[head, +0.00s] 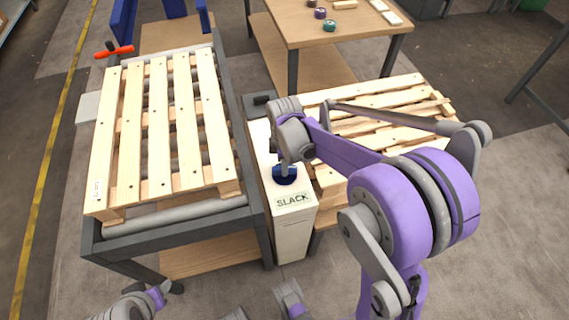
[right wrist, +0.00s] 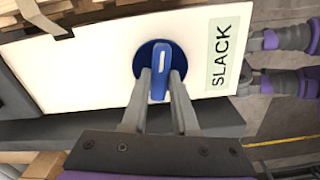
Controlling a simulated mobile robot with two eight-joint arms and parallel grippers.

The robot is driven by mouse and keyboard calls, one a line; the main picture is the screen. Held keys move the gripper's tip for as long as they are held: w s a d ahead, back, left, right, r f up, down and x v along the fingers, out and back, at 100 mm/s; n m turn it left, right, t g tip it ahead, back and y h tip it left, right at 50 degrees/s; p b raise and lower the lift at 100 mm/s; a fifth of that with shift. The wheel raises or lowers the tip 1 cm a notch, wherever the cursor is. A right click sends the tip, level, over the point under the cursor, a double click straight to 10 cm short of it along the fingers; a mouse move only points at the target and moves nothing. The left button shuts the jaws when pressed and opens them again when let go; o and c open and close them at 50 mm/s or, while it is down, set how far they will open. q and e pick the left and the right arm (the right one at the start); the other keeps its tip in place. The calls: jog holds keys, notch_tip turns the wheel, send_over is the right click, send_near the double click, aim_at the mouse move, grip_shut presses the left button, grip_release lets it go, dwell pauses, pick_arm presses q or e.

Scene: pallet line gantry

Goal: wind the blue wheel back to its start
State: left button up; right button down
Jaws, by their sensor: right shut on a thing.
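The blue wheel (head: 285,178) sits on top of a narrow white box (head: 292,228) with a label reading SLACK. In the right wrist view the wheel (right wrist: 144,58) is a round blue disc with a raised blue bar across it, and the bar carries a white mark. My right gripper (head: 284,164) reaches down onto the wheel from above. In the right wrist view its two fingers (right wrist: 162,88) stand on either side of the bar, shut on it. The fingers and wrist hide part of the wheel in the head view.
A wooden pallet (head: 160,125) lies on a roller stand left of the white box. Another pallet (head: 385,105) lies to the right, behind my right arm. A red-handled lever (head: 114,50) is at the far left. A wooden table (head: 350,28) with small parts stands behind.

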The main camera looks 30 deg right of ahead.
jog(key=shift+n, duration=1.2)
jog(key=c, duration=0.7)
grip_release()
notch_tip(320, 180, up, 11)
jog(key=shift+f+p, duration=0.1)
jog(key=shift+p, duration=0.85)
